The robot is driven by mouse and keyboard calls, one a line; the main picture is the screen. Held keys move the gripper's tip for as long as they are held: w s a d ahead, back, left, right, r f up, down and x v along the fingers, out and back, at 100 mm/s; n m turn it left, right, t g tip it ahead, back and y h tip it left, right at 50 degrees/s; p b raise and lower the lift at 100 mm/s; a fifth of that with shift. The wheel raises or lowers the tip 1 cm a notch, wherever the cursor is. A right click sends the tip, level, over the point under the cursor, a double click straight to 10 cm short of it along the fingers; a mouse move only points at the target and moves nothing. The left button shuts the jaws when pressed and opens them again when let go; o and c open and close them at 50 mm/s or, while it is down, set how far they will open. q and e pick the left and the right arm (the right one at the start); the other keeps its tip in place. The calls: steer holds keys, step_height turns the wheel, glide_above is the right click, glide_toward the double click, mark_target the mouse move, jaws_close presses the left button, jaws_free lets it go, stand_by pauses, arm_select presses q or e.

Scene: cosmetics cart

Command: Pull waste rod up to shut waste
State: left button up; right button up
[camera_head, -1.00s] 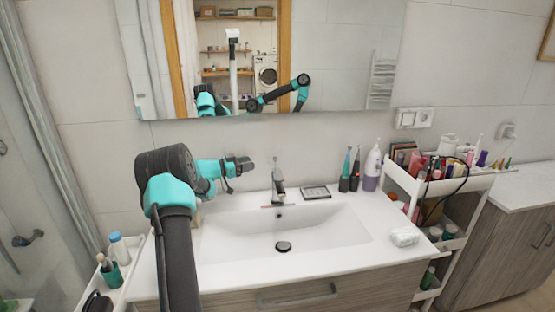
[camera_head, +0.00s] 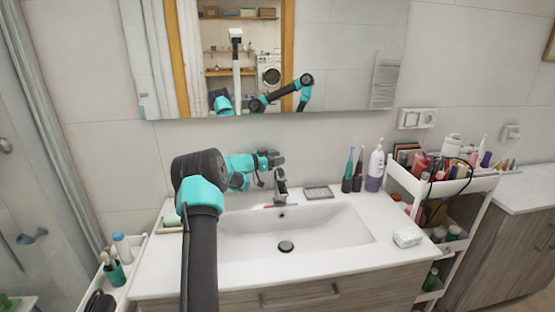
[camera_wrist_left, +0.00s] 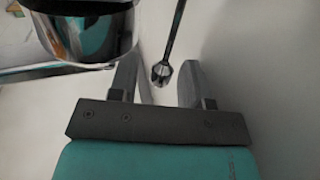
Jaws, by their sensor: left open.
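The waste rod (camera_wrist_left: 163,72), a thin dark rod with a small rounded metal knob, shows in the left wrist view. My left gripper (camera_wrist_left: 158,82) is open, with one finger on each side of the knob and visible gaps to both. In the head view the left gripper (camera_head: 277,160) is just behind and above the chrome tap (camera_head: 281,185). The waste rod is too small or hidden to make out there. The tap body (camera_wrist_left: 85,30) fills the upper left of the wrist view. The dark waste (camera_head: 285,247) lies in the basin bottom. My right gripper is not seen directly.
The white washbasin (camera_head: 340,235) has a small dark tray (camera_head: 318,192) and several bottles (camera_head: 374,170) on its right side. A soap-like white block (camera_head: 407,238) lies at the right rim. The mirror (camera_head: 350,50) is close behind the tap. A loaded cart (camera_head: 445,185) stands at right.

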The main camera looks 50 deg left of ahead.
arm_select(q)
steer(key=shift+w, duration=0.1)
steer(key=shift+c, duration=0.3)
jaws_close()
